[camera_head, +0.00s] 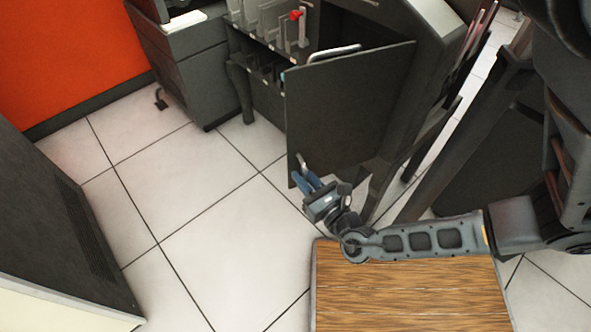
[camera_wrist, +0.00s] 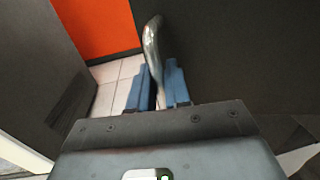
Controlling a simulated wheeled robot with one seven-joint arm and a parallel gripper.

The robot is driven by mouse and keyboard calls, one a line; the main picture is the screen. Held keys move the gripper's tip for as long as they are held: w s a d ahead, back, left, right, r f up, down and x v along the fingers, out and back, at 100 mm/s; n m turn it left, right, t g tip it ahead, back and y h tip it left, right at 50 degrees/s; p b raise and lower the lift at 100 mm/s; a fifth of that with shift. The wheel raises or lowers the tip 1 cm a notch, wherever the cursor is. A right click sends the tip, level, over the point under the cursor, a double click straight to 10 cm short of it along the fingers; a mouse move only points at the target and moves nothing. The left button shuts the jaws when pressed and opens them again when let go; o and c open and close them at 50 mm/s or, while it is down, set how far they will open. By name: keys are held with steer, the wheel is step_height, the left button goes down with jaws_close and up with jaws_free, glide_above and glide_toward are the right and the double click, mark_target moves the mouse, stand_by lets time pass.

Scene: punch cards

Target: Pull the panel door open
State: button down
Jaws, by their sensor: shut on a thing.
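The panel door (camera_head: 345,110) is a dark grey flat panel that stands swung out from the grey machine. It also fills the right side of the wrist view (camera_wrist: 240,55). A silver curved handle (camera_head: 302,162) sits near its lower left edge, and its upper part rises above the fingers in the wrist view (camera_wrist: 153,45). My gripper (camera_head: 308,180) has blue fingers, one on each side of the handle, and is shut on it. In the wrist view the gripper (camera_wrist: 158,88) covers the handle's lower end.
The machine interior with a red-topped lever (camera_head: 297,15) shows behind the door. A dark cabinet (camera_head: 60,215) stands at the left. A wooden-topped surface (camera_head: 410,290) lies below my arm. Open tiled floor (camera_head: 200,220) lies left of the door. An orange wall (camera_head: 65,50) is at the back left.

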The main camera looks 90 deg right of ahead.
steer(key=s+a+n+t+y, duration=0.4)
steer(key=s+a+y, duration=0.1)
steer(key=s+a, duration=0.2)
steer(key=shift+s+a+n+t+y+b, duration=0.35)
steer(key=shift+s+n+t+y+b, duration=0.05)
steer(key=shift+s, duration=0.35)
steer(key=shift+s, duration=0.1)
steer(key=c, duration=1.3)
jaws_free()
steer(key=shift+c, duration=0.2)
steer(key=v, duration=0.7)
steer(key=shift+s+a+b, duration=0.2)
steer(key=shift+s+b, duration=0.1)
steer(key=shift+s, duration=0.05)
steer(key=shift+f, duration=0.1)
